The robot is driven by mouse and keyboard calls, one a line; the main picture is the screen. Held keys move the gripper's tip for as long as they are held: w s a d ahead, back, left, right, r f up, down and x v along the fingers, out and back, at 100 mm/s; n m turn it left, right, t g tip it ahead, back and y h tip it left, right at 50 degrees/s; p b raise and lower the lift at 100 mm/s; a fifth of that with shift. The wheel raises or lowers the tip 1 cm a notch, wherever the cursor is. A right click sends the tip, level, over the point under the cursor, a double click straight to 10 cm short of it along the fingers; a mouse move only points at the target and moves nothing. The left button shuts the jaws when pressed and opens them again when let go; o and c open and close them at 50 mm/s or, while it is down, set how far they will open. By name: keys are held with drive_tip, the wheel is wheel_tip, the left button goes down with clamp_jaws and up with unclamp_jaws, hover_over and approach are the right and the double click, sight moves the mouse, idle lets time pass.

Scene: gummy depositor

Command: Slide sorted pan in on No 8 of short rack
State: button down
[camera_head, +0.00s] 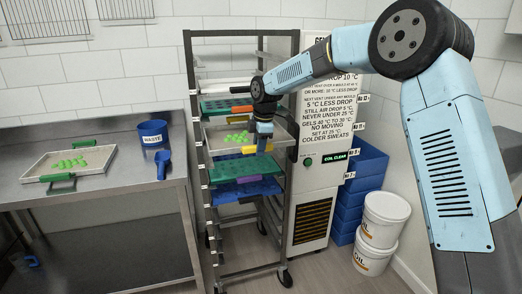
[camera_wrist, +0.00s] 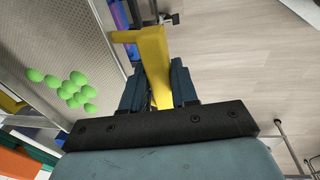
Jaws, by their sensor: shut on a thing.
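A perforated metal pan (camera_head: 215,138) with green gummies (camera_head: 236,137) sits in the short rack (camera_head: 190,85), between a green tray above and another below. Its yellow handle (camera_head: 249,149) faces the front. My gripper (camera_head: 264,146) is shut on this handle; in the wrist view the yellow handle (camera_wrist: 152,50) stands between the dark fingers, with the pan (camera_wrist: 95,25) and gummies at upper left. A second pan (camera_head: 40,167) with green gummies and green handles lies on the steel table. How fully the pan rests on its runners is hidden.
A green tray (camera_head: 240,170) and a blue tray (camera_head: 250,188) lie below the pan, and an orange-handled green tray (camera_head: 220,104) lies above. The cooling cabinet (camera_head: 305,185), blue crates (camera_head: 352,200) and white buckets (camera_head: 385,215) stand right. The steel table (camera_head: 120,190) with a blue waste tub (camera_head: 153,132) stands left.

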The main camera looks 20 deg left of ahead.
drive_tip(key=shift+w+a, duration=0.65)
drive_tip(key=shift+w, duration=0.35)
drive_tip(key=shift+f, duration=0.2)
drive_tip(key=c, duration=0.8)
unclamp_jaws()
drive_tip(key=r, duration=0.4)
drive_tip(key=d+r, duration=0.1)
drive_tip(key=r, duration=0.4)
drive_tip(key=s+d+r, duration=0.1)
drive_tip(key=r, duration=0.3)
drive_tip(key=shift+d+r, duration=0.1)
drive_tip(key=shift+r, duration=0.1)
